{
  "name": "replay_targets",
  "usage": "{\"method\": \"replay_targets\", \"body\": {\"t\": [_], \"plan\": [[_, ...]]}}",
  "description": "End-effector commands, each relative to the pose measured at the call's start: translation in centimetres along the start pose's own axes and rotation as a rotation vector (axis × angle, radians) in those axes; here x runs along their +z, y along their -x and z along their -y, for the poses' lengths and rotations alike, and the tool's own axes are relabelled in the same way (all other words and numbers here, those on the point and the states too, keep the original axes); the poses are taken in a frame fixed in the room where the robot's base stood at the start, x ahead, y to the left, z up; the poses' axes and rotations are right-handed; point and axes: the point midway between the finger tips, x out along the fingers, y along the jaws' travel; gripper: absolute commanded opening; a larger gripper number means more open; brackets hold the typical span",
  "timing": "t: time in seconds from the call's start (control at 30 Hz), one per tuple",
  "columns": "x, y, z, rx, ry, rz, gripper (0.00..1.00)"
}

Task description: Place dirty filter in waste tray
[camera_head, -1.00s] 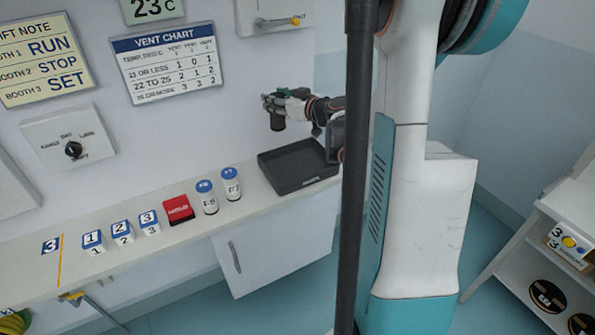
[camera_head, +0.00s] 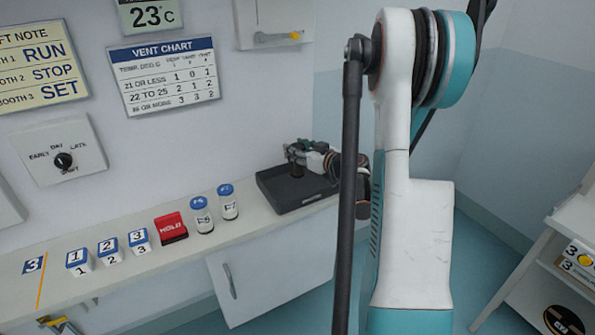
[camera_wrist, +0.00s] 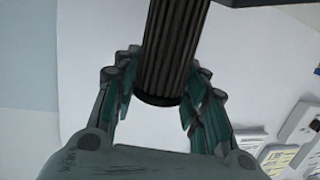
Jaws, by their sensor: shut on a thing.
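My gripper (camera_head: 297,152) is over the dark waste tray (camera_head: 283,206) on the shelf in the head view. It is shut on the dirty filter (camera_wrist: 173,45), a dark ribbed cylinder that shows between the teal fingers (camera_wrist: 160,95) in the wrist view. In the head view the filter (camera_head: 297,170) is a small dark upright shape below the fingers, low at the tray. I cannot tell whether it touches the tray floor. My arm link hides part of the tray's right side.
Two blue-capped bottles (camera_head: 201,214) and (camera_head: 228,202) stand left of the tray. Farther left are a red HOLD block (camera_head: 171,228) and numbered blocks (camera_head: 108,250). A wall chart (camera_head: 164,75) hangs above. A side rack (camera_head: 550,290) stands at the right.

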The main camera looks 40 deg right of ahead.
Motion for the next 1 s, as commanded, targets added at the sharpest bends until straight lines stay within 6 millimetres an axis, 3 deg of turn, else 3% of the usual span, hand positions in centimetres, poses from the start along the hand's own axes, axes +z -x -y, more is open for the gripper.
{"method": "replay_targets", "body": {"t": [0.27,0.5,0.9,0.93,1.0], "plan": [[2.0,-0.4,0.0,0.0,0.0,0.0,0.13],[5.3,-1.1,0.0,0.0,0.0,0.0,0.13],[5.6,-1.1,0.0,0.0,0.0,0.0,0.13],[5.6,-1.1,0.0,0.0,0.0,0.0,0.44],[5.6,-1.1,0.0,0.0,0.0,0.0,0.6]]}}
